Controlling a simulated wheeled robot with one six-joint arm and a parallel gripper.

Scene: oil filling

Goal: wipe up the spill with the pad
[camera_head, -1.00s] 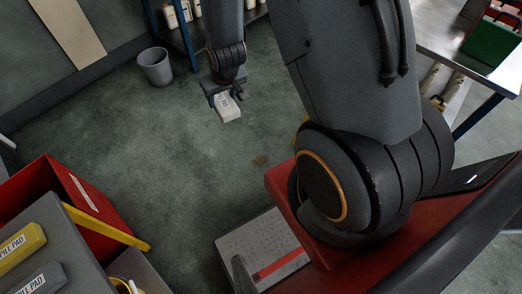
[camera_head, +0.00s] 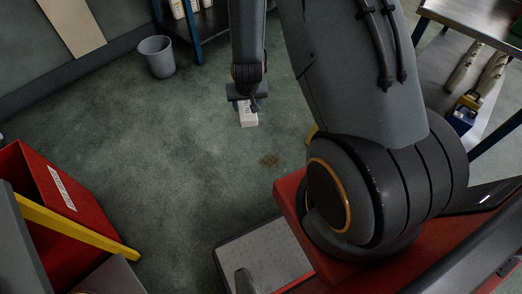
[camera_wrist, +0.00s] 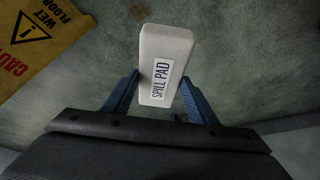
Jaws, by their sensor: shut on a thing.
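My gripper (camera_head: 247,104) is shut on the white spill pad (camera_head: 249,118) and holds it out over the green-grey floor. In the wrist view the pad (camera_wrist: 168,50) sits between the blue fingers (camera_wrist: 160,98), with its "SPILL PAD" label facing the camera. The stain cannot be made out in the wrist view.
A yellow wet-floor sign (camera_wrist: 38,45) shows in the wrist view. A red bin (camera_head: 52,215) with a yellow bar (camera_head: 75,228) stands at left. A grey bucket (camera_head: 157,57) stands at the back by a blue-legged shelf. A metal table (camera_head: 475,25) is at right. The middle floor is clear.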

